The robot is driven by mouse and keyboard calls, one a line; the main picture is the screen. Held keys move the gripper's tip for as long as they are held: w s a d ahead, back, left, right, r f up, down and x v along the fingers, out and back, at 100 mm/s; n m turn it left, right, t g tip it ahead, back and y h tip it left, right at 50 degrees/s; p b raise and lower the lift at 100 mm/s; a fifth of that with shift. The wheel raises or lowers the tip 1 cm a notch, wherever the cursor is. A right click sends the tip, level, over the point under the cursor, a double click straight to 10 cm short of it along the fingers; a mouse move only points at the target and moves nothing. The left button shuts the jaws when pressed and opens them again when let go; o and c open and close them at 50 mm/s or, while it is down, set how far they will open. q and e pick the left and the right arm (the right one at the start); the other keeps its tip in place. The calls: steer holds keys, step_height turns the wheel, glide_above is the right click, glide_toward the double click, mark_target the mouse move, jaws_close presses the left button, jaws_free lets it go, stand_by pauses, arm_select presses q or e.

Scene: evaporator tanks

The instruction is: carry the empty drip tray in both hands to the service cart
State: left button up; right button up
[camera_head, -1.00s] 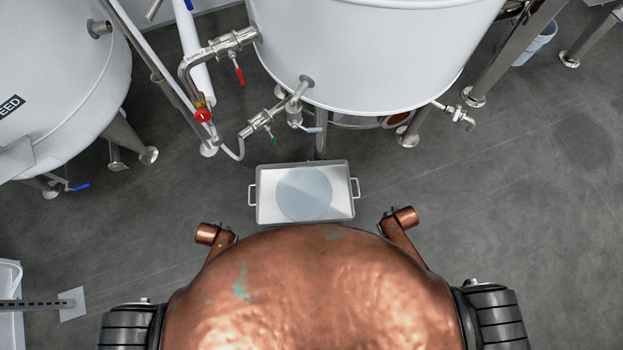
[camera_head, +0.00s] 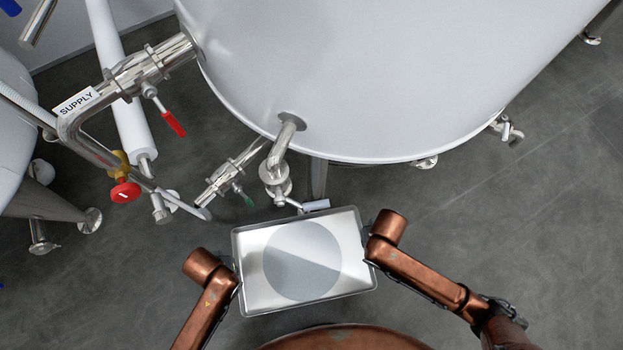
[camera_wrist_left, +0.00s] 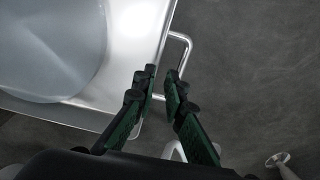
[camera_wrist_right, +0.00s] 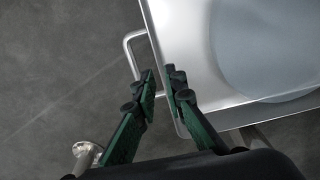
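My right gripper (camera_wrist_right: 160,74) is at the opposite end, fingers also apart beside the handle (camera_wrist_right: 127,45). The fingers partly hide both handles. I see no firm closing on either.
A supply pipe (camera_head: 120,85) with a red lever is at upper left. Grey floor (camera_head: 500,230) is open to the right. I see no cart.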

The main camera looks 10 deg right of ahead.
arm_select(q)
steer(key=shift+w+d+r, duration=0.15)
steer(key=shift+d, duration=0.05)
arm_select(e)
steer(key=shift+r, duration=0.1)
